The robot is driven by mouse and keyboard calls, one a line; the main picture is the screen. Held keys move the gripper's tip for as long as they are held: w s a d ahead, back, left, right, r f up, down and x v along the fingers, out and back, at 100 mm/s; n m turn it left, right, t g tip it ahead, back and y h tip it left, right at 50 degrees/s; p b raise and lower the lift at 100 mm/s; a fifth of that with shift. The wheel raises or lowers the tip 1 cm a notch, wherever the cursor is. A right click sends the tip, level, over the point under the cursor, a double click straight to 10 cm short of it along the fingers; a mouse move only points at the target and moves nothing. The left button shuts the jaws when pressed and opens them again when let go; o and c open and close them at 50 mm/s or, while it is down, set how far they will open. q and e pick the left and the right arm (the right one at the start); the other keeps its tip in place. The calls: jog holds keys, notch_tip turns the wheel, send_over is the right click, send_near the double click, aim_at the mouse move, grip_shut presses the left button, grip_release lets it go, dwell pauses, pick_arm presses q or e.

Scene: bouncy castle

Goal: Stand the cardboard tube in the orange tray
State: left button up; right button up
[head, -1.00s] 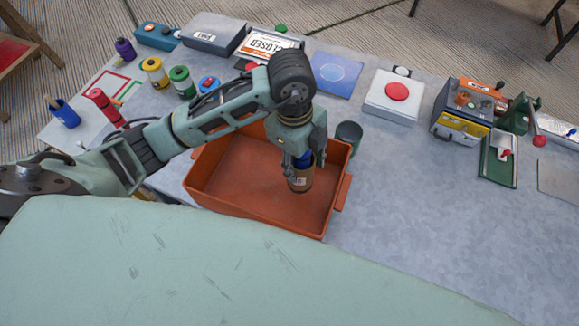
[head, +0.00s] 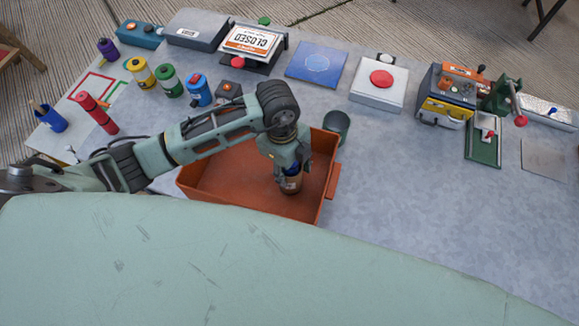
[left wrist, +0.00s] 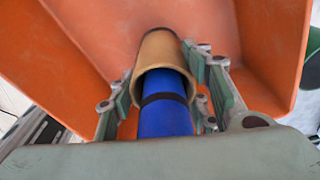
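The cardboard tube (head: 291,186) is tan with a dark label band, and a blue cylinder (left wrist: 164,108) projects from its near end. It is roughly upright inside the orange tray (head: 232,188), low over the tray floor; I cannot tell if its base touches. My left gripper (head: 288,170) points down over the tray with its fingers around the tube. In the left wrist view the tube (left wrist: 158,48) sits between the green finger pads, which look close against both sides. My right gripper is not in view.
A dark green cup (head: 337,124) stands just behind the tray's right corner. Colored canisters (head: 170,80), a red cylinder (head: 95,109) and a blue pen cup (head: 49,119) are at left. A red-button box (head: 379,84) stands behind. The grey table right of the tray is clear.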

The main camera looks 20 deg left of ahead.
pick_arm(q)
jog(key=o, duration=0.5)
jog(key=shift+r, duration=0.2)
jog(key=r+b, duration=0.1)
jog(key=r, duration=0.3)
jog(key=a+r, duration=0.1)
jog(key=r, duration=0.3)
jog(key=r+b, duration=0.1)
jog(key=r, duration=0.2)
jog(key=shift+w+a+r+b, duration=0.2)
jog(key=shift+r+b, duration=0.1)
jog(key=shift+r, duration=0.1)
